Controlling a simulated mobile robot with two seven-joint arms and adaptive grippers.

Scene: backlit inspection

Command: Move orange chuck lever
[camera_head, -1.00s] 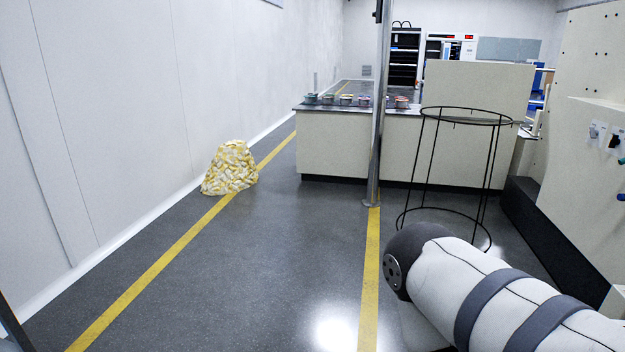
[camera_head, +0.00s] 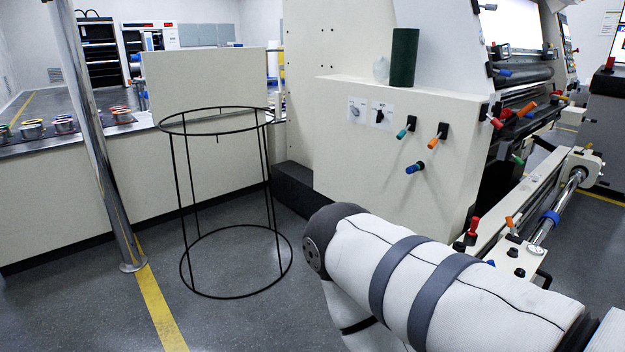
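Several orange-handled levers are in view, and I cannot tell which is the chuck lever. One orange lever (camera_head: 434,141) is on the cream machine's front panel, beside a teal one and above a blue one. Another orange lever (camera_head: 525,109) sticks out at the machine's rollers, near a red one. A small orange lever (camera_head: 511,223) stands on the low rail unit at the right, near a red knob. My white arm with grey bands comes in from the lower right and covers part of that unit. Neither gripper is in view.
The cream machine (camera_head: 340,150) fills the middle right, with a dark green cylinder (camera_head: 404,57) on its ledge. A black wire ring stand (camera_head: 183,205) stands on the floor left of it. A metal post (camera_head: 95,140) and a long counter (camera_head: 60,210) are at left.

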